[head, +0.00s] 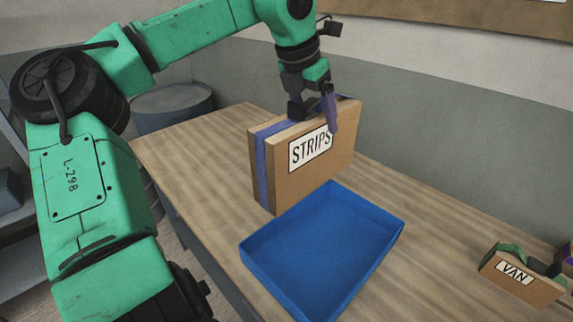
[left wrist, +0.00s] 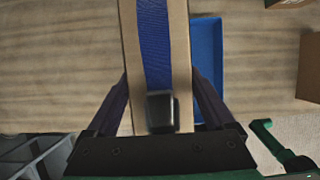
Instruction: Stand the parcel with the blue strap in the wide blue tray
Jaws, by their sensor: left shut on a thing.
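The parcel with the blue strap (head: 312,172) is a tall brown box labelled STRIPS, upright just behind the tray's back-left rim. I cannot tell whether its base touches the table. My left gripper (head: 331,106) is shut on its top, one finger on each broad side. The wide blue tray (head: 365,275) is empty on the table. Its edge shows right of the parcel in the left wrist view (left wrist: 208,55). My right gripper is not in view.
A brown parcel labelled VAN (head: 520,287) with a green strap lies at the right of the wooden table (head: 195,140). Another parcel shows at the right edge. A grey wall (head: 430,135) stands behind. The table left of the held parcel is clear.

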